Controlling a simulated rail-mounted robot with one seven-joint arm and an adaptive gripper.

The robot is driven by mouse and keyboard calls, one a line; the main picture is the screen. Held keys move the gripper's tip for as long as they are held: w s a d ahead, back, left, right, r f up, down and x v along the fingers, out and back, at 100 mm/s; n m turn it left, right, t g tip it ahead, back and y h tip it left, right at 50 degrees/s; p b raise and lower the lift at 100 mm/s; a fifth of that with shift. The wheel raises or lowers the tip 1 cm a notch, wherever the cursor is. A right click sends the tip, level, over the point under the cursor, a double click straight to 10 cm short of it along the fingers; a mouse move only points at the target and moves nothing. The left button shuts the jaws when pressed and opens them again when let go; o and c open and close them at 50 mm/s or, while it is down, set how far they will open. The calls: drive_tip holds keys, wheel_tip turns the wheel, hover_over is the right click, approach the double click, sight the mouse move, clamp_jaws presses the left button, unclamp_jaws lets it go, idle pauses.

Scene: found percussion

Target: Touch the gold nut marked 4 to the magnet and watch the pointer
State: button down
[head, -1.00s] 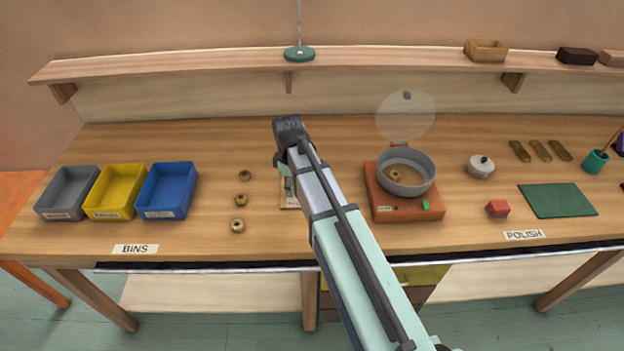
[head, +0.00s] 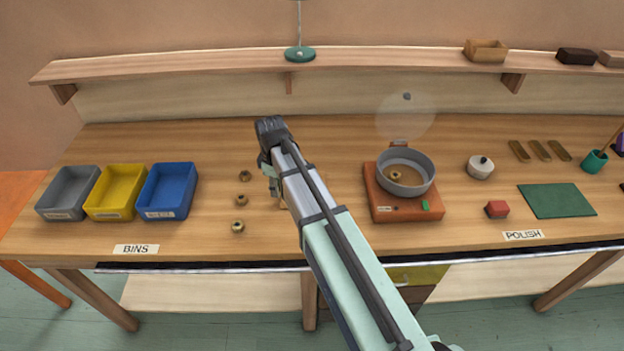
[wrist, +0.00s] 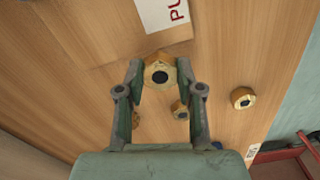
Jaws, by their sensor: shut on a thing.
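My gripper (wrist: 160,74) is shut on a gold nut (wrist: 159,72), held between its fingertips with the dark hole facing the wrist camera. No number is legible on it. In the head view my gripper (head: 272,186) is over the middle of the bench, just right of a column of three nuts, and the arm hides what it holds. A pale board with a white label (wrist: 163,12) reading "PU" lies past the fingertips in the wrist view; the rest is cut off. I cannot make out the magnet or its pointer.
Three loose nuts (head: 240,200) lie left of my gripper. Grey, yellow and blue bins (head: 168,190) stand further left. A grey pan (head: 406,174) with a nut inside sits on an orange base to the right. A shelf (head: 380,60) runs along the back.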

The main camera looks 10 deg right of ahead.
drive_tip(key=shift+r+p, duration=2.35)
drive_tip(key=shift+r, duration=1.65)
drive_tip(key=shift+d, duration=0.15)
